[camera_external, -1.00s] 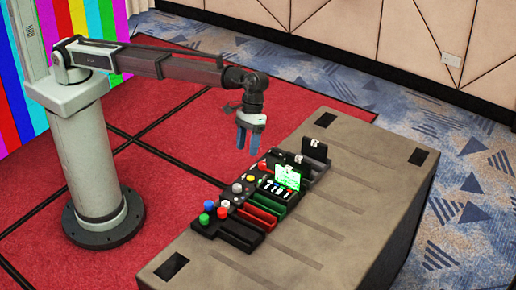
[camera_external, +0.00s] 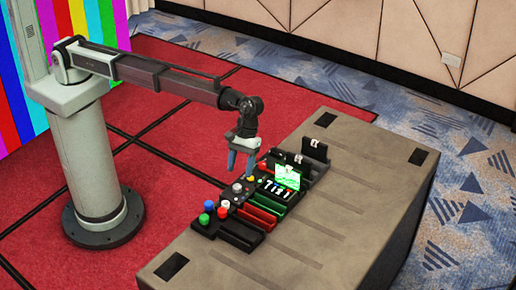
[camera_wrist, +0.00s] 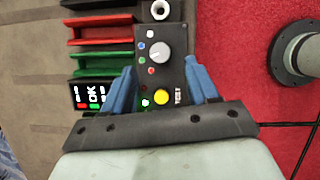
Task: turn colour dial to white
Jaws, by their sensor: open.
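The colour dial (camera_wrist: 160,51) is a round grey knob on a black panel, with small coloured dots along its left side in the wrist view. A pale line shows on the knob; I cannot tell exactly which dot it faces. In the external view the dial (camera_external: 237,187) is a small grey knob on the console. My gripper (camera_external: 241,167) is open, pointing down above the dial panel. In the wrist view the blue fingers of my gripper (camera_wrist: 160,80) are spread on either side of the panel, apart from the dial, with nothing between them.
A yellow button (camera_wrist: 162,97) marked TEST and a lit green lamp sit below the dial. Red and green trays stand beside the panel. Blue and red knobs (camera_external: 209,206) are at the console's near end. The grey table (camera_external: 330,235) is largely clear.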

